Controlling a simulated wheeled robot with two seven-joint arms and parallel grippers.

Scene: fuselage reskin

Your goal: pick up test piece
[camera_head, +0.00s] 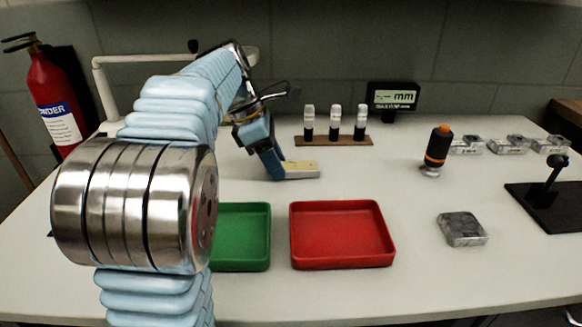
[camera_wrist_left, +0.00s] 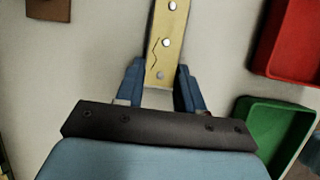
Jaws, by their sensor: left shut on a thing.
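The test piece (camera_head: 303,169) is a flat yellowish strip, at the middle of the table in the head view. In the left wrist view the strip (camera_wrist_left: 168,38) shows several round rivet heads and a dark wavy crack-like line. My left gripper (camera_head: 281,172) is shut on the near end of the strip, with one blue finger on each side in the left wrist view (camera_wrist_left: 160,88). I cannot tell whether the strip touches the table. My right gripper is not in view.
A green tray (camera_head: 240,265) and a red tray (camera_head: 342,263) stand at the front. The table between strip and tool is clear.

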